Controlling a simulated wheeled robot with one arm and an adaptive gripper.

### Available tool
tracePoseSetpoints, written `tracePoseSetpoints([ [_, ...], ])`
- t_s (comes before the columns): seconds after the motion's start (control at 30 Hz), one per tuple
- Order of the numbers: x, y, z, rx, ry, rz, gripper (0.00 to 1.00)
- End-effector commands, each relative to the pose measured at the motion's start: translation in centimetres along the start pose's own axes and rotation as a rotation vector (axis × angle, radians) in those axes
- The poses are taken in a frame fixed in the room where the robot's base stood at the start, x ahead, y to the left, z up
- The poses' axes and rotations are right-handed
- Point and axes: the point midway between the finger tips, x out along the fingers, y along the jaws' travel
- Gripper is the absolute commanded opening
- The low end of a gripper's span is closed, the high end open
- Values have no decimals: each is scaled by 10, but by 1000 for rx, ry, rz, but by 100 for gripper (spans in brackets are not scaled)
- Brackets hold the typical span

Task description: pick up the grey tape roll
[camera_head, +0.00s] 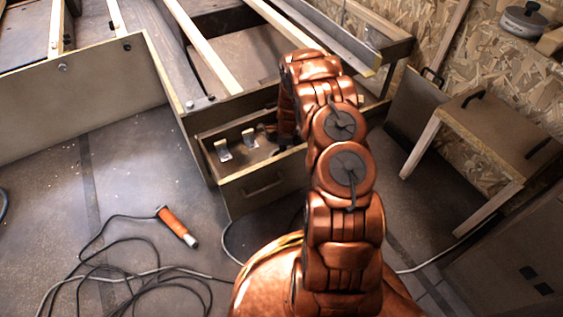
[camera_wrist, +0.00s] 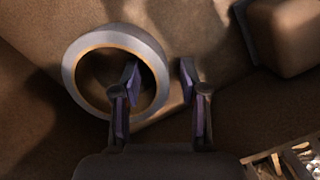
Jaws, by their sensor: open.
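The grey tape roll (camera_wrist: 70,70) shows in the wrist view as a grey ring with a tan inner edge, left of centre, on a brown surface. My gripper (camera_wrist: 160,73) is open. In the picture its left finger overlaps the roll's hole and its right finger is outside the ring, so the ring's right wall appears between them. I cannot tell whether the fingers touch it or how deep they reach. In the head view my arm reaches into an open drawer (camera_head: 262,187), and I cannot make out the roll there.
Two light metal brackets (camera_head: 223,150) stand in the drawer's left part. A brown block-like object (camera_wrist: 283,35) is at the wrist view's upper right. A red-handled tool (camera_head: 176,225) and a dark cable (camera_head: 140,270) lie on the floor. A wooden stool (camera_head: 483,125) stands at right.

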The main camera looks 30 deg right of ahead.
Motion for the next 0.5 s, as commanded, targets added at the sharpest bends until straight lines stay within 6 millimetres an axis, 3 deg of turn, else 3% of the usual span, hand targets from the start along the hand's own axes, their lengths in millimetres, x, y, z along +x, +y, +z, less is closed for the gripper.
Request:
tracePoseSetpoints([
  [0.07,-1,0,0,0,0,0,43],
  [0.5,-1,0,0,0,0,0,0],
])
